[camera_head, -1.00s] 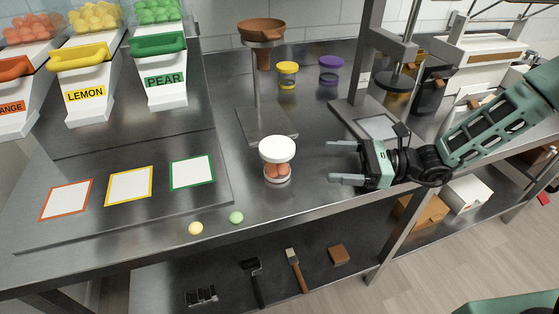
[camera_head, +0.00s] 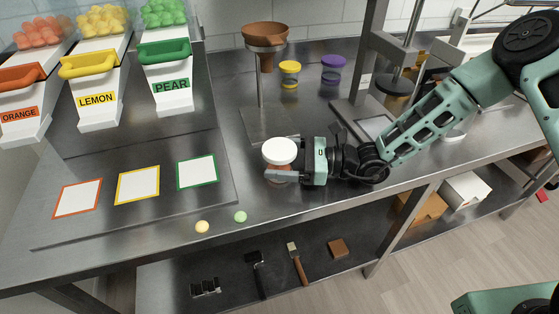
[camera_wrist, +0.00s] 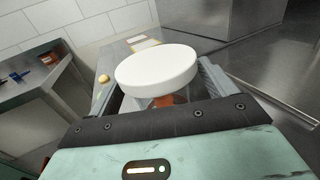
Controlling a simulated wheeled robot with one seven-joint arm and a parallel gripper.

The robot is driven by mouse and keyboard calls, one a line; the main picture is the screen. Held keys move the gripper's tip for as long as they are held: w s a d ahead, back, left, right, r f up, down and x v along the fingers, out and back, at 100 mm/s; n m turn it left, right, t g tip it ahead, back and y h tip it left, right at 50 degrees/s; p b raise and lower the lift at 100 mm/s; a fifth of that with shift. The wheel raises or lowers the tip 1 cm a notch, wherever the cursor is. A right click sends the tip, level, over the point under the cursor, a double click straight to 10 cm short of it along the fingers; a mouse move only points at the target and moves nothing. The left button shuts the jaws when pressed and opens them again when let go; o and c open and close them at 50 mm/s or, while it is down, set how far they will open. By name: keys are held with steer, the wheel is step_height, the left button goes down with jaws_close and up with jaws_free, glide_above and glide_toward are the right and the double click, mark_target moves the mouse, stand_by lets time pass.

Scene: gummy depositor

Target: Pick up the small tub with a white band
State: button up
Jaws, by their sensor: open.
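The small tub (camera_head: 280,152) has a white lid and stands upright on the steel counter. Its orange contents and white band are mostly hidden behind my finger now. In the wrist view its white lid (camera_wrist: 157,70) sits between my fingers, with a bit of orange below it. My gripper (camera_head: 281,173) is open, with a finger on either side of the tub. I cannot tell whether either finger touches it. A tub with a yellow lid (camera_head: 290,73) and one with a purple lid (camera_head: 332,69) stand farther back.
A stand with a brown funnel (camera_head: 265,35) is behind the tub. A press stand (camera_head: 370,110) is at back right. Yellow (camera_head: 202,226) and green (camera_head: 240,217) gummies lie near the front edge. Framed cards, like the green one (camera_head: 197,172), lie on a left board.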

steer(key=shift+a, duration=0.1)
steer(key=c, duration=1.1)
steer(key=shift+o, duration=0.2)
